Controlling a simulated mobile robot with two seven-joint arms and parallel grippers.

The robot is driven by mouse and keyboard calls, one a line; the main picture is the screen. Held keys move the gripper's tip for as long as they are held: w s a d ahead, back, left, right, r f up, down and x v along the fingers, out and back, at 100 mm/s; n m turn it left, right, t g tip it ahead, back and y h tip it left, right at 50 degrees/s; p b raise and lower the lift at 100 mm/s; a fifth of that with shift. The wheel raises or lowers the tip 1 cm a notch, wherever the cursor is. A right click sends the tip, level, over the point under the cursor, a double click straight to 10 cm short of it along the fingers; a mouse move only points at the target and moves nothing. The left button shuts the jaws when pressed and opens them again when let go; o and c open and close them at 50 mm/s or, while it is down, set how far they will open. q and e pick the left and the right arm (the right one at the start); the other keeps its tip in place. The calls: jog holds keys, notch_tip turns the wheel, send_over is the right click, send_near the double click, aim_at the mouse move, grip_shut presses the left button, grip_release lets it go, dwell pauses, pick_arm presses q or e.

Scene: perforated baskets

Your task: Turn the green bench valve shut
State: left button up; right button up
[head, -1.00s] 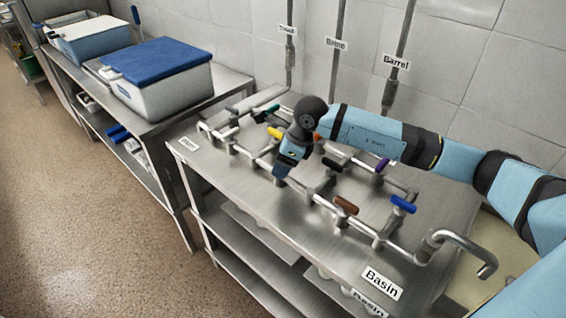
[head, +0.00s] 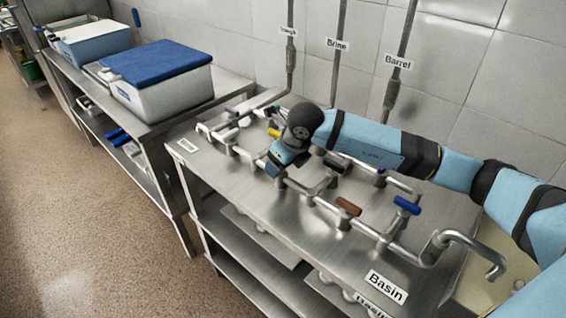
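My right arm comes in from the right, over the pipes. My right gripper (head: 277,167) points down near the front pipe, in front of the yellow handle (head: 275,133) and apart from the green one. Its fingers are too small and dark to tell open from shut. My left gripper is not in view.
Other handles stand on the pipes: brown (head: 348,206), blue (head: 407,205), black (head: 336,164) and purple (head: 380,171). A curved spout (head: 470,241) is at the right end, near the Basin label (head: 386,287). A blue-lidded tub (head: 160,80) stands on the left bench.

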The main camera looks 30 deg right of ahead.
dwell(0.3)
jog(key=o, duration=0.9)
jog(key=shift+o, duration=0.2)
jog(key=shift+s+r, duration=0.1)
jog(key=shift+r, duration=0.1)
jog(key=v, duration=1.3)
jog(key=shift+r, duration=0.2)
jog(key=shift+d, duration=0.1)
